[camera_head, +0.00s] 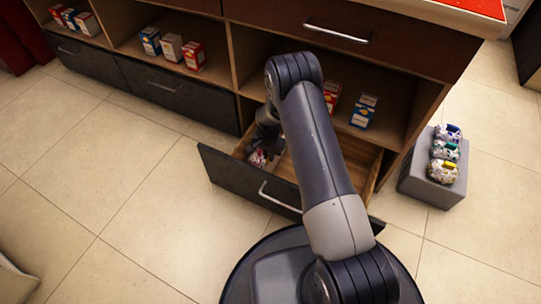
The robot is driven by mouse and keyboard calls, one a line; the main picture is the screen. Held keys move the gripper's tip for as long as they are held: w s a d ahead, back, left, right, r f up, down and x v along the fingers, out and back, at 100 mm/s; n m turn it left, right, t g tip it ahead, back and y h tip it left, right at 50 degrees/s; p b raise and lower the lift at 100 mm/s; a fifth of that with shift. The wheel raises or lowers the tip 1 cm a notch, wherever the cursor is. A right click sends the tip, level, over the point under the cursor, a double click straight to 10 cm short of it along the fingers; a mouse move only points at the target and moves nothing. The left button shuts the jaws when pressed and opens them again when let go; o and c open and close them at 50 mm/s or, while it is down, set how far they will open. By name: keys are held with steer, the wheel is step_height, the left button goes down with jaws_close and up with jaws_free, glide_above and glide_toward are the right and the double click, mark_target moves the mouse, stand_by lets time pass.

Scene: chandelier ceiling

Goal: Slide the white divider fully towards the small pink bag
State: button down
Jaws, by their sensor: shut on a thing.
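An open drawer (238,185) with a dark front sticks out from the bottom of the wooden cabinet. A small pink bag (257,159) lies in its left part, close behind the front. My gripper (268,142) reaches down into the drawer just behind and right of the bag. It is shut on what seems to be the white divider, but its fingertips are dark and small here. My arm crosses the middle of the drawer and hides much of its inside, including most of the divider. A bare wooden part of the drawer floor shows on the right.
Shelves above hold several small boxes (193,56). A shut dark drawer (165,85) is on the left. A grey block (432,170) with three colourful bags on it stands on the floor to the right. The tiled floor (120,190) at the left is clear.

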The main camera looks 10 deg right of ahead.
steer(key=c, duration=1.5)
jaws_free()
steer(key=shift+w+a, duration=0.2)
steer(key=shift+a, duration=0.1)
steer(key=shift+d+r, duration=0.1)
step_height(320, 180, up, 11)
steer(key=p, duration=0.4)
steer(key=shift+f, duration=0.2)
step_height(320, 180, down, 11)
steer(key=b, duration=0.4)
steer(key=shift+s+r, duration=0.1)
steer(key=shift+s+d, duration=0.2)
steer(key=shift+d, duration=0.2)
